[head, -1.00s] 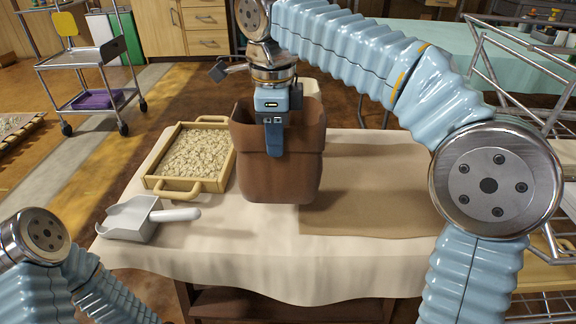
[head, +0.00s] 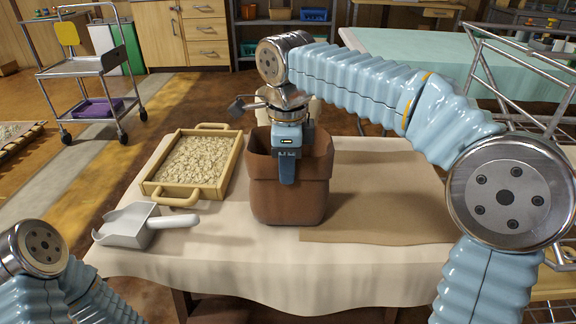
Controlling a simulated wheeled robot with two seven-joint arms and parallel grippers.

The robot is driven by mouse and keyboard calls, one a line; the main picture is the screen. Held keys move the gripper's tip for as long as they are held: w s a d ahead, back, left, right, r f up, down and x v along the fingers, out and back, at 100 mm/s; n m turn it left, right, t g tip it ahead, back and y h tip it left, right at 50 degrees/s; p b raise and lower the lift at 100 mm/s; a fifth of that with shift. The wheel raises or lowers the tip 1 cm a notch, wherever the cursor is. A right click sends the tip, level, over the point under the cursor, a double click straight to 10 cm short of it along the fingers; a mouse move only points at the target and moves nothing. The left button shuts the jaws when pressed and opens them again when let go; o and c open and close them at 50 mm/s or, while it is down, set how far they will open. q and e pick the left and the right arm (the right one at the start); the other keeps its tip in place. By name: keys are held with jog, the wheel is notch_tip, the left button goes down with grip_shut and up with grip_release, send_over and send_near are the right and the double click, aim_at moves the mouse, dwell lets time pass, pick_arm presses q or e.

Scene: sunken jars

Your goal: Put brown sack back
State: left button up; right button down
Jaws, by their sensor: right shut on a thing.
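The brown sack (head: 290,200) is an upright, open-topped bag with a folded rim. It is over the cloth-covered table (head: 215,255), at the left edge of a flat brown mat (head: 385,200). I cannot tell whether its base touches the cloth. My right gripper (head: 287,168) points down and is shut on the sack's near rim, with one finger showing outside the front wall. The other finger and the sack's inside are hidden. My left gripper is out of view; only part of its arm shows at the lower left.
A wooden tray (head: 149,188) of pale flakes stands left of the sack. A white scoop (head: 128,227) lies at the front left. A metal wire rack (head: 497,85) stands to the right. The brown mat is bare.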

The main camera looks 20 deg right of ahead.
jog(key=shift+d+f, duration=0.1)
jog(key=shift+f, duration=0.3)
jog(key=c, duration=1.5)
grip_release()
jog(key=shift+f, duration=0.1)
jog(key=shift+o, duration=1.2)
jog(key=shift+w+d+f, duration=0.1)
jog(key=shift+f, duration=0.05)
jog(key=shift+o, duration=0.8)
jog(key=shift+r, duration=0.2)
notch_tip(320, 180, up, 13)
jog(key=p, duration=0.3)
jog(key=shift+p, duration=0.35)
